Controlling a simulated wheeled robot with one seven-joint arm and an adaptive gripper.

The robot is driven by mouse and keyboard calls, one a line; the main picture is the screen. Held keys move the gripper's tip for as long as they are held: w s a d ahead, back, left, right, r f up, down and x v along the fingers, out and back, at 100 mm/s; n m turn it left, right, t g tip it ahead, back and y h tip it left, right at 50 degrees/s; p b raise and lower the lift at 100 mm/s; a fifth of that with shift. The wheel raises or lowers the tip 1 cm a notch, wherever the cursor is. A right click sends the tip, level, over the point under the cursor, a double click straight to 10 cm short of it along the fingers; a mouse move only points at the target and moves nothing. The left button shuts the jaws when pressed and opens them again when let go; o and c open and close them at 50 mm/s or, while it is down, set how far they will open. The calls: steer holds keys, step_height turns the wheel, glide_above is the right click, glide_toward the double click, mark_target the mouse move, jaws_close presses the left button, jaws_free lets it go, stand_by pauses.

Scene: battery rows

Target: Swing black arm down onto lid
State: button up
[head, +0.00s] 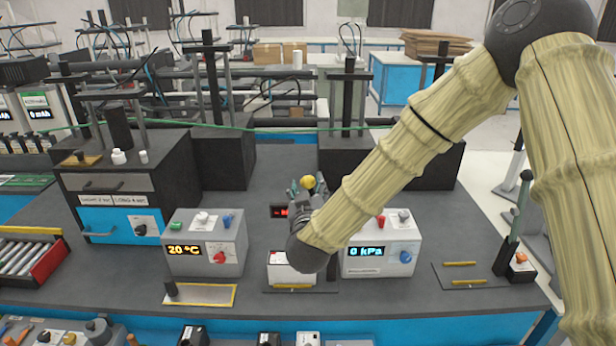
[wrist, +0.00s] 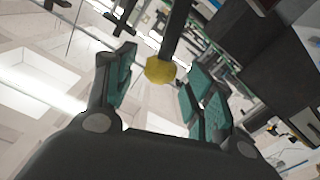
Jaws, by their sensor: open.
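The black arm (wrist: 176,30) shows in the wrist view as a straight dark bar with a yellow ball knob (wrist: 160,69) at its near end. The knob also shows in the head view (head: 308,182), raised above the bench. My gripper (wrist: 160,80) is open, with one teal-padded finger on each side of the knob in the picture. I cannot tell whether either finger touches it. In the head view my gripper (head: 307,190) is next to the knob. A white box (head: 290,272) stands below my wrist, its top mostly hidden. I cannot make out the lid.
A grey 20 °C unit (head: 204,243) stands left of the white box and a grey 0 kPa unit (head: 382,246) right of it. A small red-digit display (head: 282,211) is behind. A green-gripped lever (head: 517,215) stands at the right.

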steer(key=shift+w+p, duration=0.5)
steer(key=shift+w, duration=1.15)
steer(key=shift+c, duration=0.2)
jaws_close()
